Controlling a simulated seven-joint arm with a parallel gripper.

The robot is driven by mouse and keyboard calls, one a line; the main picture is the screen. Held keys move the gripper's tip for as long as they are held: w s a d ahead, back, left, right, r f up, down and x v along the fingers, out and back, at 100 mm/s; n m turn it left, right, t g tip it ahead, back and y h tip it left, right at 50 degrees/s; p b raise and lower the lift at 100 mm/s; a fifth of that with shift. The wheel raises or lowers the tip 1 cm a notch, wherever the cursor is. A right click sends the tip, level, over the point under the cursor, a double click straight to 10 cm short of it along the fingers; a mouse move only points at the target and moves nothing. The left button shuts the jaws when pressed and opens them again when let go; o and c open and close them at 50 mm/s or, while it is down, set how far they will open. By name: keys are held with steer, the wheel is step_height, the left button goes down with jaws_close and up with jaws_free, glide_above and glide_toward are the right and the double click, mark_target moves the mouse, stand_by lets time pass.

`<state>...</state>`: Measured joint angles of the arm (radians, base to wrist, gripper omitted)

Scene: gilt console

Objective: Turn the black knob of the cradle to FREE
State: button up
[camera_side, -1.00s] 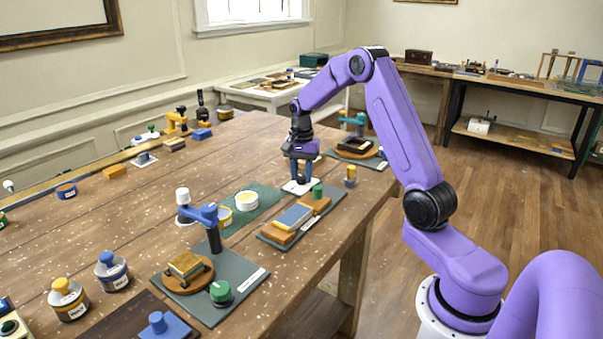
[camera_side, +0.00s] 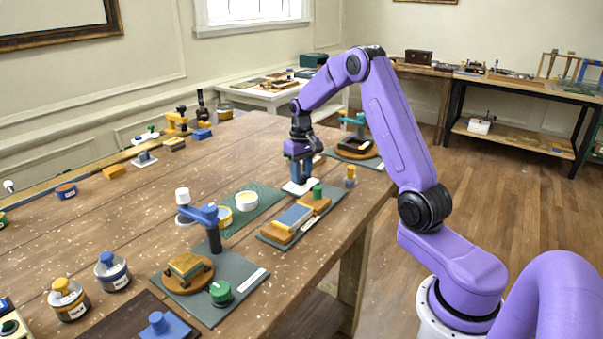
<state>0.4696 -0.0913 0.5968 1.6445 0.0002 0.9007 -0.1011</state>
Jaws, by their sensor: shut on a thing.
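My gripper (camera_side: 300,178) points down at the far right part of the wooden table, low over a small white plate (camera_side: 293,189). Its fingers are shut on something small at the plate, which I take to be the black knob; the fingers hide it. No FREE mark or pointer can be read from here. A dark grey-green board with a blue-topped wooden block (camera_side: 293,217) and a green knob (camera_side: 317,191) lies just in front of the plate.
A small yellow-and-grey post (camera_side: 350,176) stands right of my gripper. A teal-armed fixture (camera_side: 356,145) is behind it. A blue-armed stand (camera_side: 211,225) is nearer. The table's middle left is mostly clear.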

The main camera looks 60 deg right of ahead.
mark_target(302, 176)
steer(key=shift+n, duration=1.5)
steer(key=o, duration=1)
steer(key=shift+o, duration=0.2)
steer(key=shift+r, duration=0.1)
step_height(302, 176, up, 17)
steer(key=shift+r, duration=0.15)
steer(key=shift+a, duration=0.1)
